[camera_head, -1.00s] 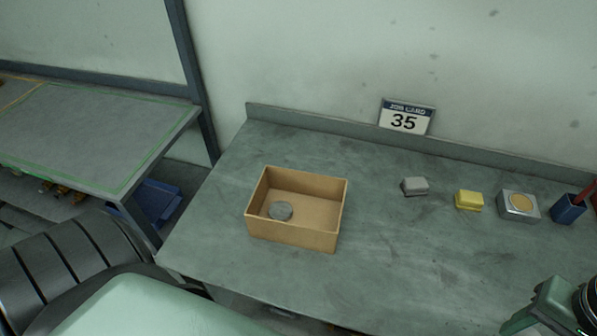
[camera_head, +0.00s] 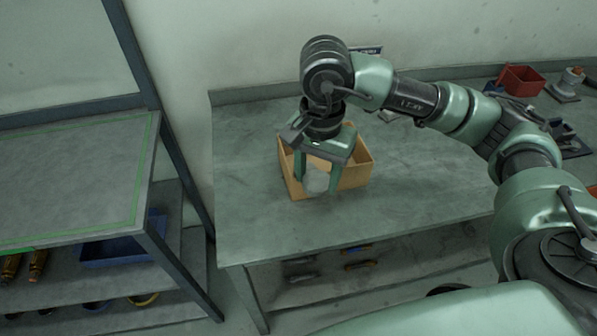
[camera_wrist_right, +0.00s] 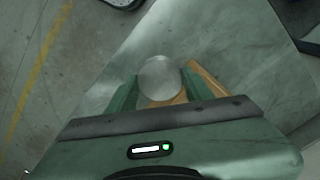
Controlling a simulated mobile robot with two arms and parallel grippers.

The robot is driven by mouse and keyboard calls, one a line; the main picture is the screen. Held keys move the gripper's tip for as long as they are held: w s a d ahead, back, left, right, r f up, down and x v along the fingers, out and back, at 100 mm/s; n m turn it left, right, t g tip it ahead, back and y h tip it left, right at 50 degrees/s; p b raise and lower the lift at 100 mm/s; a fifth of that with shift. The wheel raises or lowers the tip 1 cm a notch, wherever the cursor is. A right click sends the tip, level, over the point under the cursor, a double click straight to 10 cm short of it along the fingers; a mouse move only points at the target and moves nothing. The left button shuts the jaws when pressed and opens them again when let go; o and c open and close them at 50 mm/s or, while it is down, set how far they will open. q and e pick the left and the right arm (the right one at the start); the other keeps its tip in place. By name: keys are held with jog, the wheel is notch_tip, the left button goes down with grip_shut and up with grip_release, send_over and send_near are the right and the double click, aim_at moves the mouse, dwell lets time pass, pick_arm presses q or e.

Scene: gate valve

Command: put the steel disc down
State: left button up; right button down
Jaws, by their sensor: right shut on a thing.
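The steel disc (camera_head: 317,181) is a round grey piece between the fingertips of my right gripper (camera_head: 318,184), which is shut on it. In the head view the disc shows in front of the cardboard box (camera_head: 354,178). In the right wrist view the disc (camera_wrist_right: 160,77) sits between the two green fingers, with part of the box (camera_wrist_right: 205,78) behind it and bench surface beyond. The disc looks lifted, but its exact height is unclear. My left gripper is not in view.
The box stands on the grey workbench (camera_head: 420,190), with bare bench top to its right and front. A second table with a green outline (camera_head: 75,180) stands at the left, across a gap. A red bin (camera_head: 520,80) is at the far right. My right arm hides the bench's back part.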

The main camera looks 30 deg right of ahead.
jog(key=w+d+r+n+b, duration=0.1)
jog(key=w+d+r+n, duration=0.4)
jog(key=n, duration=0.9)
jog(key=w+d+r+n+b, duration=0.1)
jog(key=w+d+r+n, duration=0.2)
jog(key=w+d+n, duration=0.7)
jog(key=s+f, duration=0.1)
jog(key=f, duration=0.4)
jog(key=s+a+f+n, duration=0.1)
jog(key=f, duration=0.3)
jog(key=s+a+f+n+p, duration=0.1)
jog(key=s+f, duration=0.1)
jog(key=f, duration=0.3)
jog(key=shift+f, duration=0.3)
notch_tip(320, 180, down, 5)
jog(key=shift+r+p, duration=0.1)
jog(key=shift+p, duration=0.4)
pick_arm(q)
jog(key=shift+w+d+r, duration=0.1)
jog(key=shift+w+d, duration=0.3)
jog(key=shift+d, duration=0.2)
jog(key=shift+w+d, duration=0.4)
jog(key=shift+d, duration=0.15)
pick_arm(e)
jog(key=shift+f, duration=0.25)
